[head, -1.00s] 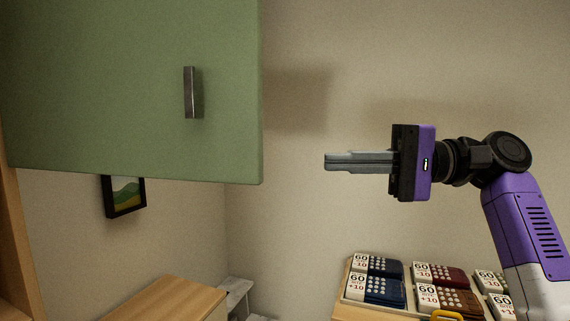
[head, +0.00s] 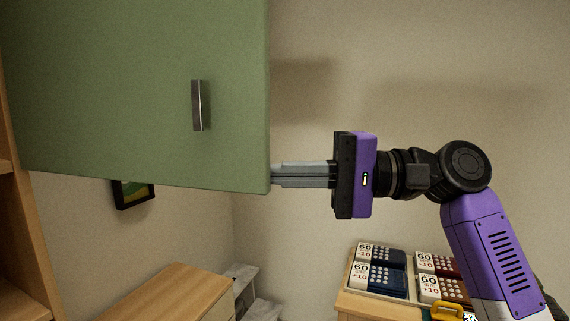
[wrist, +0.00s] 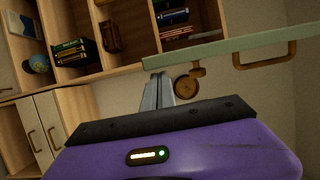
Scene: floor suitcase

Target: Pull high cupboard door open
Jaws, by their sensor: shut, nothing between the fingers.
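The green cupboard door (head: 130,90) fills the upper left of the head view, with a vertical metal handle (head: 198,105) near its right edge. In the wrist view the door (wrist: 220,48) shows nearly edge-on, standing out from the shelving, with its handle (wrist: 265,57) on the lower side. My gripper (head: 273,175) is shut and empty, pointing left at the door's lower right edge. Its fingertips meet that edge in the head view; whether they touch it or sit just behind it I cannot tell. The fingers also show in the wrist view (wrist: 160,78), apart from the handle.
Wooden shelves with books (wrist: 75,52) stand behind in the wrist view. Below the door are a wooden cabinet top (head: 165,290) and a framed picture (head: 133,193). A tray of boxed items (head: 380,280) is below my arm. The wall space right of the door is clear.

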